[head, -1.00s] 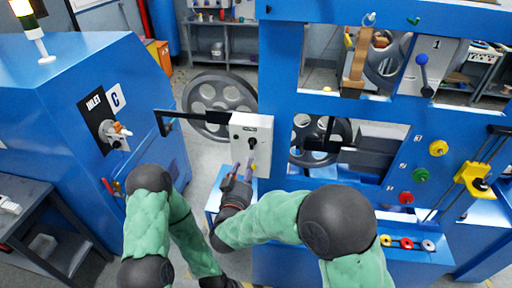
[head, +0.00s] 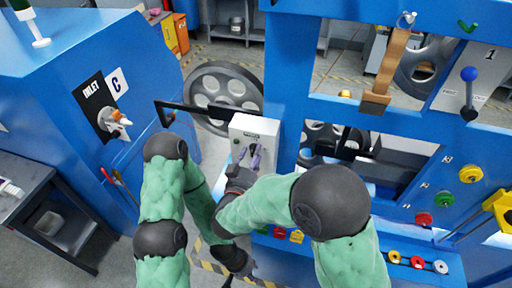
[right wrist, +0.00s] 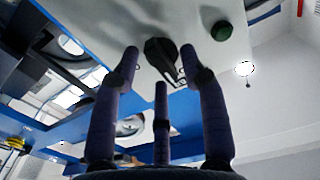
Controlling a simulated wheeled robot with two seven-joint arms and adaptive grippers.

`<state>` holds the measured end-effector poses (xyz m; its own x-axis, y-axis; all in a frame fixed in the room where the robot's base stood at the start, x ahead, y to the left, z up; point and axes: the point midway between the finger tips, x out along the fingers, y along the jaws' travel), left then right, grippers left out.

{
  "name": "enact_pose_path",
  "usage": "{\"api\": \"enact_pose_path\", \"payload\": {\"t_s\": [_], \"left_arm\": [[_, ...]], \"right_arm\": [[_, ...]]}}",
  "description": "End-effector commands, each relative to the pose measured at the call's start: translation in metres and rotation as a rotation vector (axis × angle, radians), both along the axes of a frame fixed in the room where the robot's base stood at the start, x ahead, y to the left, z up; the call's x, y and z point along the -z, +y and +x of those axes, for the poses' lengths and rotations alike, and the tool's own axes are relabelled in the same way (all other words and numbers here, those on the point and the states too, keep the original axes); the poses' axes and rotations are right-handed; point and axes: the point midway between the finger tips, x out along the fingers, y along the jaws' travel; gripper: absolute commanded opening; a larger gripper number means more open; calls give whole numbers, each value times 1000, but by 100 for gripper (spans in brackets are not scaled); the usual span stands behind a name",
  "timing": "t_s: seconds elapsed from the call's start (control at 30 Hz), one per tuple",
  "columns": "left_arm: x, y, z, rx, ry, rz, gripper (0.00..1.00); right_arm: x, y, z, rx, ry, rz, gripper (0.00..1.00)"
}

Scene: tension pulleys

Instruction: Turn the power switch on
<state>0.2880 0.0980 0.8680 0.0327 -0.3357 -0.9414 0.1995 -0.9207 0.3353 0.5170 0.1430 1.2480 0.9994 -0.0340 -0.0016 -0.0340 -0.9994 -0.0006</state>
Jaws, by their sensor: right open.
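The power switch is a black rotary knob, seen in the right wrist view (right wrist: 160,52), on the front of a white control box (head: 266,128). In the head view my right gripper (head: 249,157) is at the box front, its fingers largely covering the knob. In the right wrist view my right gripper (right wrist: 160,68) is open, with its fingertips spread on either side of the knob and a third finger below it. Whether they touch it is unclear. A green round button (right wrist: 221,31) is beside the knob. My left gripper (head: 234,262) hangs low, away from the box; its fingers are not clear.
A black bar (head: 195,110) runs left from the box. A blue cabinet marked INLET (head: 60,75) stands left, and a blue machine frame (head: 287,75) with pulleys stands right. Coloured knobs (head: 423,219) are on its front. A grey table (head: 35,185) is at far left.

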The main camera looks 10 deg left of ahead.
Motion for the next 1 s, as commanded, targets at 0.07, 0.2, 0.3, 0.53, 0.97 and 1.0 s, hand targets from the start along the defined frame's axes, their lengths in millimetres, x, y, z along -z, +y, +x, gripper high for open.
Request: {"api": "enact_pose_path", "payload": {"t_s": [0.07, 0.2, 0.3, 0.53, 0.97, 1.0], "left_arm": [[0, 0, 0, 0, 1, 0, 40], [0, 0, 0, 0, 1, 0, 40], [0, 0, 0, 0, 1, 0, 40], [0, 0, 0, 0, 1, 0, 40], [13, 0, 0, 0, 1, 0, 40], [16, 0, 0, 0, 1, 0, 40]], "right_arm": [[0, 0, -1, 0, 0, -1, 44], [0, 0, -1, 0, 0, -1, 44], [0, 0, -1, 0, 0, -1, 44], [0, 0, -1, 0, 0, 0, 0], [2, 0, -1, 0, -3, 60, 0], [2, 0, -1, 0, -5, 80, 0]]}}
